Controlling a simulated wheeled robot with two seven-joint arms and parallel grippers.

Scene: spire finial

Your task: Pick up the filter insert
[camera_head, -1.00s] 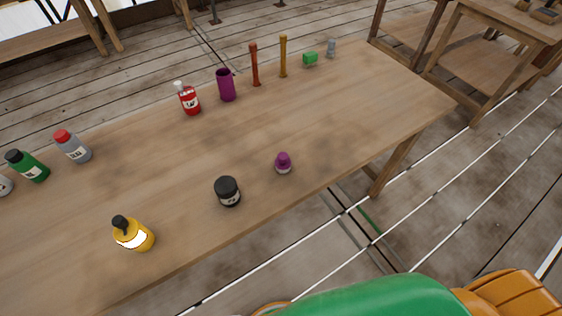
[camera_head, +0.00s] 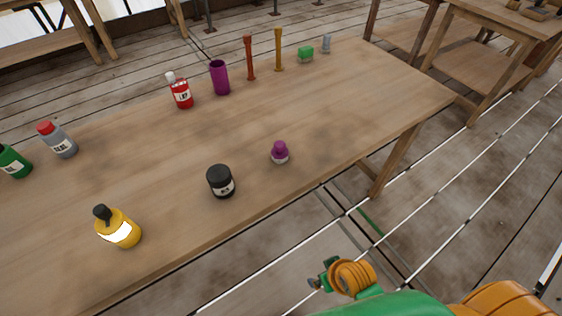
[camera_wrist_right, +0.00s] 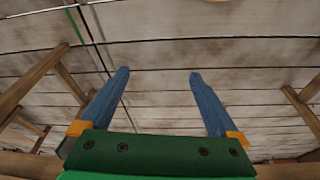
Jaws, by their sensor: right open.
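I cannot tell for certain which thing is the filter insert. Candidates on the wooden table (camera_head: 330,110) are a small grey cylinder (camera_head: 326,44) near the far right corner and a small purple-and-white piece (camera_head: 280,152) near the front edge. A purple open-topped cylinder (camera_head: 220,78) stands at the back edge. My right gripper (camera_wrist_right: 159,73) is open in the right wrist view, its two blue fingers apart with only plank floor between them. My right arm shows at the bottom of the head view, off the table's front edge. My left gripper is out of view.
Along the back stand a green block (camera_head: 306,55), a yellow post (camera_head: 279,50), a red post (camera_head: 249,58) and a red bottle (camera_head: 180,91). A black jar (camera_head: 220,181) and a yellow bottle (camera_head: 118,227) are near the front. The table's right part is clear.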

